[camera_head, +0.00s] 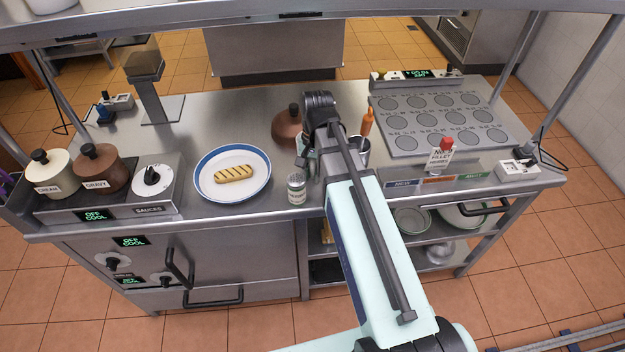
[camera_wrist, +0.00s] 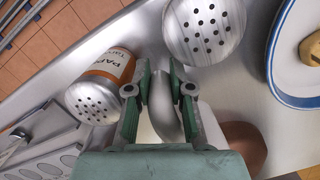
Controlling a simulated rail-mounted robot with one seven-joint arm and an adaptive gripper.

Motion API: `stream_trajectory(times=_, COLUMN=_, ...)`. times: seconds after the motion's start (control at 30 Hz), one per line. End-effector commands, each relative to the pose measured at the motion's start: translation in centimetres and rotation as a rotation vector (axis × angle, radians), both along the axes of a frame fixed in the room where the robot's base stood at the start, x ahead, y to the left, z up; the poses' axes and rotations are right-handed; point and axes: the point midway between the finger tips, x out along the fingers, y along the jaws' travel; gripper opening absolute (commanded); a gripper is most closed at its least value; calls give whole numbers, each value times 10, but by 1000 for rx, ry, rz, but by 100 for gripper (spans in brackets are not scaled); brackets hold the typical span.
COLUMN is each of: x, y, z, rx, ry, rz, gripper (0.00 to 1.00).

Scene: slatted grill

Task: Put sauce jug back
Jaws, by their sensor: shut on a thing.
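My gripper (camera_wrist: 158,82) is shut on a curved grey piece (camera_wrist: 164,112) low over the counter. I cannot tell whether this piece belongs to a jug. A brown jug (camera_head: 287,128) with a dark top stands just beyond and left of my gripper. A brown rounded body, probably the same jug, shows beside the right finger in the wrist view (camera_wrist: 243,143). A steel cup (camera_head: 358,151) is partly hidden behind my arm. At the left, the sauces station (camera_head: 112,205) holds a cream pot (camera_head: 49,174), a gravy pot (camera_head: 101,167) and a round white piece with a black knob (camera_head: 152,180).
A shaker (camera_head: 296,189) and an orange-labelled shaker (camera_wrist: 108,70) stand close to my fingers. A plate with food (camera_head: 207,185) lies left. Counter behind the plate is clear.

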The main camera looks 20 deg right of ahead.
Motion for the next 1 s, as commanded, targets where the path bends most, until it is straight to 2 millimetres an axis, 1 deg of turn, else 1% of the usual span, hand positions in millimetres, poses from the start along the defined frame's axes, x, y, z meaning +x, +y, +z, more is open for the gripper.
stream_trajectory(times=0.13, x=-1, y=0, z=-11, rx=0, ry=2, rz=0, gripper=0)
stream_trajectory(times=0.3, x=-1, y=0, z=-29, rx=0, ry=2, rz=0, gripper=0)
stream_trajectory(times=0.37, x=-1, y=0, z=-33, rx=0, ry=2, rz=0, gripper=0)
stream_trajectory(times=0.77, x=0, y=0, z=-39, rx=0, ry=0, rz=0, gripper=0)
stream_trajectory(times=0.8, x=0, y=0, z=-39, rx=0, ry=0, rz=0, gripper=28)
stream_trajectory(times=0.83, x=0, y=0, z=-38, rx=0, ry=0, rz=0, gripper=32)
stream_trajectory(times=1.0, x=0, y=0, z=-38, rx=0, ry=0, rz=0, gripper=32)
